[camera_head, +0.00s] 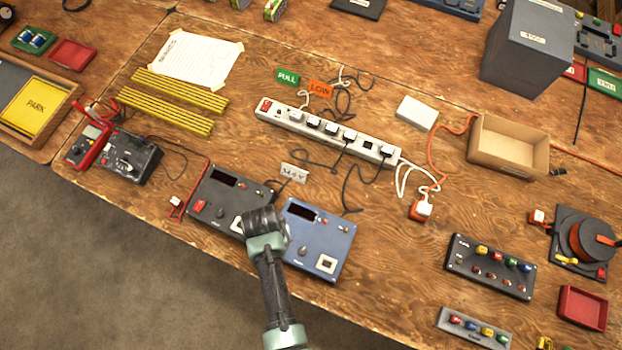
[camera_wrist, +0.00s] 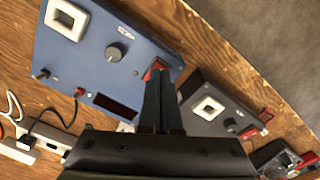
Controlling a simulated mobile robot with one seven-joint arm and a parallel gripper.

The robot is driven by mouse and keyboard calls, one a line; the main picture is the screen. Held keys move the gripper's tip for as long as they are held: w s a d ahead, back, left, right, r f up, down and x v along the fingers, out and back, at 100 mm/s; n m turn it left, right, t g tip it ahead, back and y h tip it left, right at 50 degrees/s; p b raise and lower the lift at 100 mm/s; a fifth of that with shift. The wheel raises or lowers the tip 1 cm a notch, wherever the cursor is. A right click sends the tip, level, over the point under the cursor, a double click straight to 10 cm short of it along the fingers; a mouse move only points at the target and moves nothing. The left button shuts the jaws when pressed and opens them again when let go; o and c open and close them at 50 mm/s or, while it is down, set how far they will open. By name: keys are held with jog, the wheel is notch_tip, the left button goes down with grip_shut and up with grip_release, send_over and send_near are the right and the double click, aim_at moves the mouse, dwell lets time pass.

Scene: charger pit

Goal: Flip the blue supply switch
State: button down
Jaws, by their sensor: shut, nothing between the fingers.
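The blue supply (camera_head: 322,229) lies on the wooden bench at lower centre, with a dark display, a knob and a white square socket on its face. It fills the upper left of the wrist view (camera_wrist: 82,62). My gripper (camera_head: 268,222) is over the gap between the blue supply and the black supply (camera_head: 222,196). In the wrist view its fingers (camera_wrist: 160,72) are closed together, with tips beside the red switch (camera_wrist: 150,71) on the blue supply's edge. The fingers partly cover this switch; contact and switch position cannot be told. My gripper hides it in the head view.
The black supply, with its own red switch (camera_head: 199,207), sits close on the left. A white power strip (camera_head: 327,132) and loose cables lie behind. A black button panel (camera_head: 489,268) is at right. Bare bench shows right of the blue supply.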

jog(key=shift+f+b, duration=0.45)
jog(key=shift+f, duration=0.15)
jog(key=shift+r, duration=0.1)
notch_tip(320, 180, up, 7)
jog(key=p, duration=0.7)
dwell(0.7)
